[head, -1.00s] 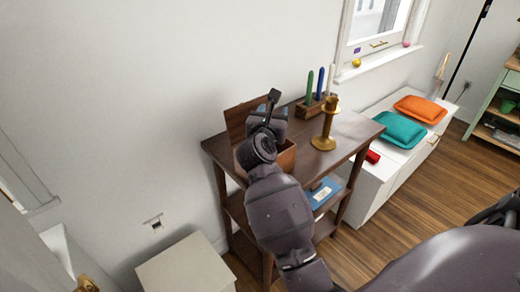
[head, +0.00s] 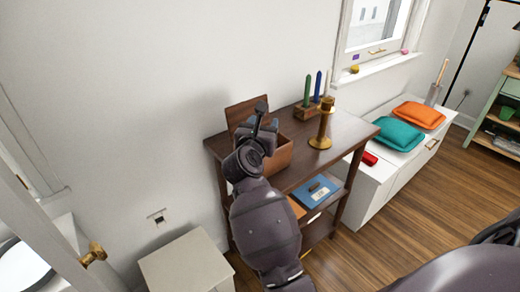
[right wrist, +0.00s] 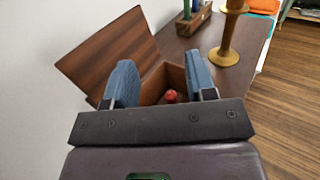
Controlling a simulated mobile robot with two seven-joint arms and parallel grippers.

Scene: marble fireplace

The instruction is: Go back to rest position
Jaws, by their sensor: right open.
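My right gripper (head: 259,122) is above the open wooden box on the dark wood shelf unit (head: 338,133). In the right wrist view, the gripper (right wrist: 160,85) has its two blue fingers spread wide with nothing between them. The wooden box (right wrist: 152,88) has its lid (right wrist: 108,55) raised against the wall side. A small red thing (right wrist: 171,96) lies inside the box, apart from the fingers. My left gripper does not show.
A brass candlestick (head: 322,125) and a wooden holder with candles (head: 306,109) stand on the shelf top. A blue book (head: 317,190) lies on a lower shelf. A white bench (head: 376,184) with cushions stands right. Wood floor (head: 450,185) is clear at right.

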